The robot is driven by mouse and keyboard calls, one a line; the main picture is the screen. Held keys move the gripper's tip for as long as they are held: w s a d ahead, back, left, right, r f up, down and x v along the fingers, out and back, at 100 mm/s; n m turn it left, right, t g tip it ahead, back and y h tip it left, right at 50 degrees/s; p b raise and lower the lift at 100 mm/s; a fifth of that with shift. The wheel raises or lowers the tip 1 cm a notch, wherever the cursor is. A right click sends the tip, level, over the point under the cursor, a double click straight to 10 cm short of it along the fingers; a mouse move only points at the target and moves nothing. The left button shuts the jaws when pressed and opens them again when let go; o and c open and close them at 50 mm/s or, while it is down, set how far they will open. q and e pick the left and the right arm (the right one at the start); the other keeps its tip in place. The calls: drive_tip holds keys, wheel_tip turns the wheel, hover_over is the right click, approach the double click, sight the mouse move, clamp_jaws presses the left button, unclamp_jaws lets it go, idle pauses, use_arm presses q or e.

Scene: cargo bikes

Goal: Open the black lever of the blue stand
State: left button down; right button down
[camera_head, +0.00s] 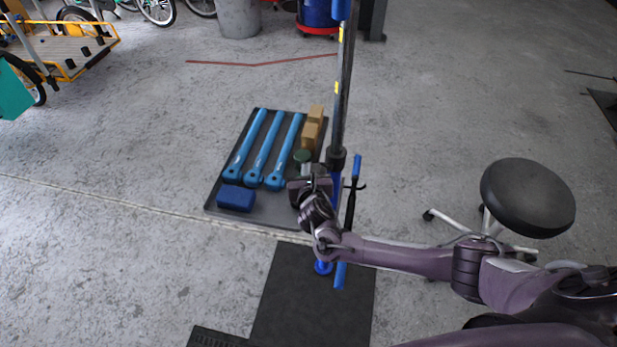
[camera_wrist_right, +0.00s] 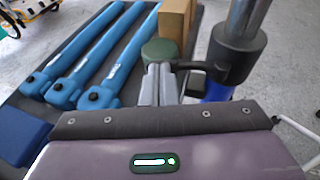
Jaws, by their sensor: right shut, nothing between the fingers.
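The blue stand (camera_head: 341,276) is an upright post with a dark upper tube, a blue lower part and blue feet. Its black collar (camera_head: 336,158) also shows in the right wrist view (camera_wrist_right: 236,50). From the collar the black lever (camera_wrist_right: 205,68) sticks out to the left in that view; in the head view it is mostly hidden or too small to tell. My right gripper (camera_head: 307,169) is just left of the post at collar height. In the wrist view its grey fingers (camera_wrist_right: 160,75) are shut and empty, just left of the lever tip; contact is unclear. My left gripper is out of view.
A dark tray (camera_head: 216,193) behind the stand holds blue tools (camera_head: 263,150), tan blocks (camera_head: 312,130), a green round piece (camera_head: 302,156) and a blue block (camera_head: 237,197). A black stool (camera_head: 528,197) stands at right. A black mat (camera_head: 305,300) lies beneath the stand.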

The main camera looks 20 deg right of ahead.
drive_tip(key=shift+w+a+r+m+h, duration=0.1)
drive_tip(key=shift+w+a+m+h, duration=0.15)
drive_tip(key=shift+w+m+h, duration=0.2)
drive_tip(key=shift+w+d+m+g+h, duration=0.1)
drive_tip(key=shift+d+m+g+h, duration=0.15)
drive_tip(key=shift+h, duration=0.2)
drive_tip(key=shift+w+d+p, duration=0.25)
drive_tip(key=shift+w+p, duration=0.15)
drive_tip(key=shift+w, duration=0.2)
drive_tip(key=shift+a, duration=0.1)
drive_tip(key=shift+w, duration=0.15)
